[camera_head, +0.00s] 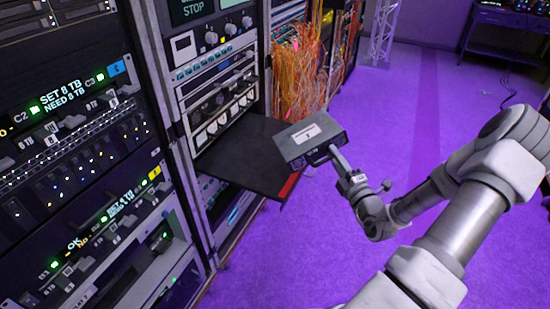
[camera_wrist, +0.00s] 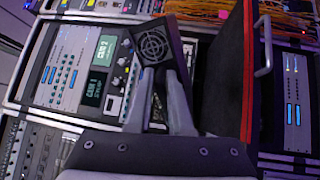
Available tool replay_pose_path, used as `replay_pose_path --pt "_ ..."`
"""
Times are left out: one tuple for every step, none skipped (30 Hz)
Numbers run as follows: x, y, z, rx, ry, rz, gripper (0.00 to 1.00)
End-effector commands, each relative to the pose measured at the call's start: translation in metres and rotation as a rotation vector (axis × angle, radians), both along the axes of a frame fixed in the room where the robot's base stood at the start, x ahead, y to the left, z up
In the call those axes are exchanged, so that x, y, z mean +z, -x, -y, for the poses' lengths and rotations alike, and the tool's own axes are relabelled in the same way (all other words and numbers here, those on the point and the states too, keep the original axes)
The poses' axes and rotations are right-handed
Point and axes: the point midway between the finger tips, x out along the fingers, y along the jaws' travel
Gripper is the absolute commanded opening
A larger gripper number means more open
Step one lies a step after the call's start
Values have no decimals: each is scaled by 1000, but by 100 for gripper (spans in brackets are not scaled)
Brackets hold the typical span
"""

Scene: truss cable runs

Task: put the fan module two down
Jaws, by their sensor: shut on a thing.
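The fan module (camera_head: 308,138) is a grey box with a white label on top. In the wrist view its dark end with a round fan grille (camera_wrist: 153,46) shows beyond the fingers. My gripper (camera_head: 336,158) is shut on the near end of the module; the fingers (camera_wrist: 160,100) also show in the wrist view. The module is at the right end of a black pull-out shelf (camera_head: 235,160) with a red front edge. The shelf shows as a dark panel (camera_wrist: 222,65) in the wrist view. I cannot tell whether module and shelf touch.
Equipment racks (camera_head: 75,160) with lit panels stand on the left. Orange cables (camera_head: 300,75) hang behind the shelf. A metal handle (camera_wrist: 264,45) shows beside the shelf in the wrist view. The purple floor (camera_head: 400,120) to the right is mostly clear; a dark table (camera_head: 508,30) stands far back.

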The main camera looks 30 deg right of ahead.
Motion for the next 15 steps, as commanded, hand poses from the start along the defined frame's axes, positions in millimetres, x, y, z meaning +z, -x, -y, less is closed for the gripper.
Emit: replay_pose_path --pt "-4 -6 -4 5 -2 5 0" --pt "-7 -10 -7 6 -3 5 0" --pt "-12 -16 -11 7 -3 5 0" --pt "-16 -21 -15 8 -4 5 0" --pt "-20 -27 -18 8 -4 5 0" --pt "-25 -35 -23 9 -4 5 0" --pt "-30 -40 -26 8 -4 6 0" --pt "-33 -46 -30 8 -4 6 0" --pt "-39 -53 -34 7 -3 5 0" --pt "-43 -58 -38 8 -3 5 0" --pt "-46 -64 -41 7 -3 5 0" --pt "-50 -71 -45 8 -2 6 0" --pt "-53 -75 -48 6 -3 5 0" --pt "-56 -79 -51 6 -3 5 0" --pt "-59 -84 -53 5 -2 6 0"
